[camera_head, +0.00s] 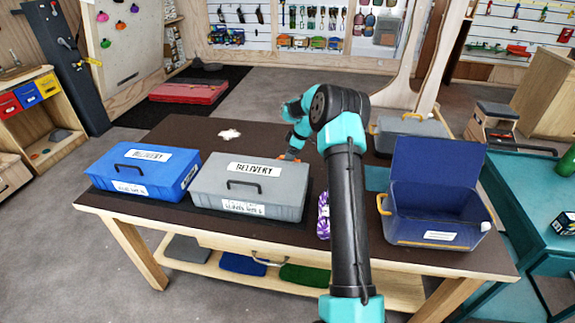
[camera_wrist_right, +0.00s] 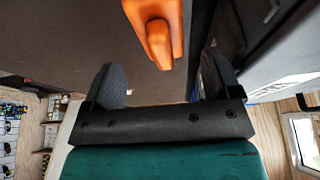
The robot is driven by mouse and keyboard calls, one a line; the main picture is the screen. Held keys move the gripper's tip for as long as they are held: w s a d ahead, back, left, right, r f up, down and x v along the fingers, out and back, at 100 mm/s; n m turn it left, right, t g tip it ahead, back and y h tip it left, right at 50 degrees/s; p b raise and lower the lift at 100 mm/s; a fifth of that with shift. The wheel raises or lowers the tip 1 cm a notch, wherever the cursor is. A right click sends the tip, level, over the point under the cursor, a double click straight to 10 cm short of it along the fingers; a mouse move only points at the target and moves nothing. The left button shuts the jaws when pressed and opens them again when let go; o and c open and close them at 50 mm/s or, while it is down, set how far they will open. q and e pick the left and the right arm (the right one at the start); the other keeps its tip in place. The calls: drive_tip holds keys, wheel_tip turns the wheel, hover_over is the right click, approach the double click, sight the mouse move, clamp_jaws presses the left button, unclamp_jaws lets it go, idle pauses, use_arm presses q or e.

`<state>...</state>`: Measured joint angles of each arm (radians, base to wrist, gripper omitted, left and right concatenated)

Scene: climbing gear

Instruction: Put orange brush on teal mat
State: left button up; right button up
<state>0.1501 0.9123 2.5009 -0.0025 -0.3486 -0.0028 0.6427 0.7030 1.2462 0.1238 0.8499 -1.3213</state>
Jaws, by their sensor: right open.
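The orange brush (camera_wrist_right: 158,35) shows in the right wrist view, just ahead of my fingertips and between their lines. In the head view a small part of the orange brush (camera_head: 291,155) shows behind the grey box; the rest is hidden. My right gripper (camera_wrist_right: 163,82) is open and empty, with one finger on each side. In the head view my right arm hides most of its fingers. The teal mat (camera_head: 376,178) lies on the table between my arm and the open blue bin, partly covered from sight. My left gripper is not in view.
A grey lidded box (camera_head: 225,204) stands left of my arm, close to the brush, with a blue lidded box (camera_head: 118,191) beyond it. An open blue bin (camera_head: 432,212) stands right of the mat. A purple patterned item (camera_head: 323,215) lies beside my arm.

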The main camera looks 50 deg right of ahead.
drive_tip(key=x, duration=0.5)
drive_tip(key=shift+a, duration=0.2)
drive_tip(key=c, duration=1)
